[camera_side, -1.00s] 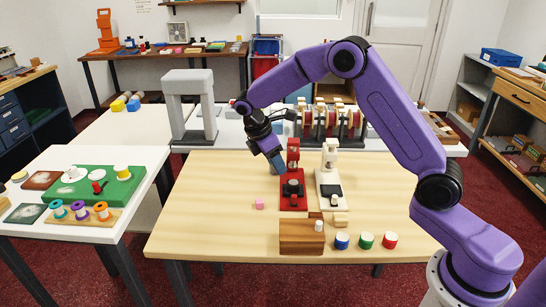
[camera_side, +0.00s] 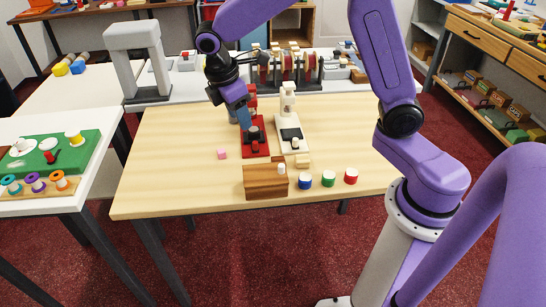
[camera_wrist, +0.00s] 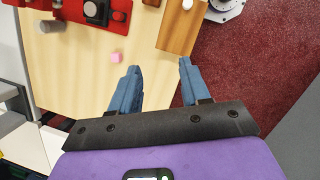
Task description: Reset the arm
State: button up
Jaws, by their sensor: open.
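My gripper (camera_side: 242,117) has blue fingers and is above the far part of the wooden table (camera_side: 180,185), just left of and behind the red press-like device (camera_side: 256,149) in the side view. My arm reaches from the right over the table, bent at the elbow. The exact height of the fingertips above the table cannot be told.
A cream device (camera_side: 292,138) stands right of the red one. A grey arch (camera_side: 138,60) stands behind left. The table's left front is clear.

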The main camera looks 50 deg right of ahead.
jog(key=s+d+r+m+y, duration=0.1)
jog(key=s+d+y, duration=0.1)
jog(key=s, duration=2.5)
jog(key=shift+s+d+t+y, duration=0.2)
jog(key=shift+t+y, duration=0.1)
jog(key=shift+y, duration=0.4)
